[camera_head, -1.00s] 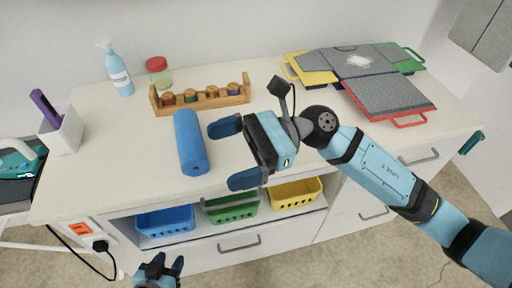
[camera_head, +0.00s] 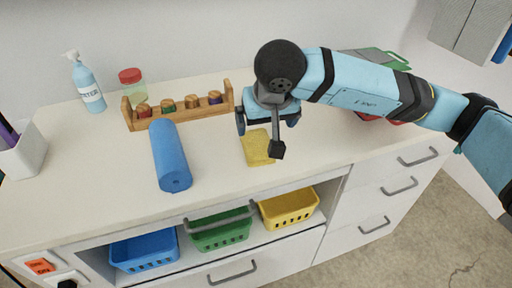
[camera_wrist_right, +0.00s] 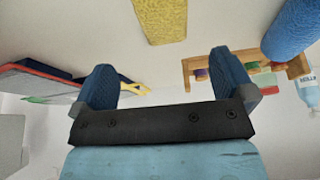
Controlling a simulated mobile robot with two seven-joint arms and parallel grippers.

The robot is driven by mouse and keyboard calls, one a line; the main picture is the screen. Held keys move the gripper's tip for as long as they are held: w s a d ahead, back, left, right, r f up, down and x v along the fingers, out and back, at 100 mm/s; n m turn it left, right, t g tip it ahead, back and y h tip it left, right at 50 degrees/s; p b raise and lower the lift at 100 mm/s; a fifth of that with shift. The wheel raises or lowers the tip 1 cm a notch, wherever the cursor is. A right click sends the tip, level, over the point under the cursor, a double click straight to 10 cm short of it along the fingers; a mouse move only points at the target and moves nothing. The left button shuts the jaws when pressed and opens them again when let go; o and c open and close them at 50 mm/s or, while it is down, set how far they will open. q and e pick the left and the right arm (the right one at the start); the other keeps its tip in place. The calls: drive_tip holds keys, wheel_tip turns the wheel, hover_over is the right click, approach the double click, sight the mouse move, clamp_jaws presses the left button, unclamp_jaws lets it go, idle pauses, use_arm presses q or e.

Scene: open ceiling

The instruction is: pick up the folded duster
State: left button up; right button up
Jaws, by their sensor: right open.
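The folded duster (camera_head: 257,147) is a flat yellow cloth on the cream worktop, right of the blue roll, close to the front edge. It also shows at the top of the right wrist view (camera_wrist_right: 160,18). My right gripper (camera_head: 267,118) points down over the worktop just behind the duster, with its fingers apart. In the right wrist view the fingers (camera_wrist_right: 164,80) are spread with nothing between them, and the duster lies beyond them. Part of my right wrist overlaps the duster's right side in the head view. My left gripper is out of view.
A blue roll (camera_head: 169,156) lies left of the duster. Boards at the back right are mostly hidden by my arm. Baskets sit below the worktop.

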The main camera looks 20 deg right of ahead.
sight(259, 143)
drive_tip(key=x, duration=1)
drive_tip(key=shift+s+a+f+b, duration=0.1)
drive_tip(key=shift+a+b, duration=0.15)
drive_tip(key=shift+b, duration=0.1)
drive_tip(key=c, duration=0.9)
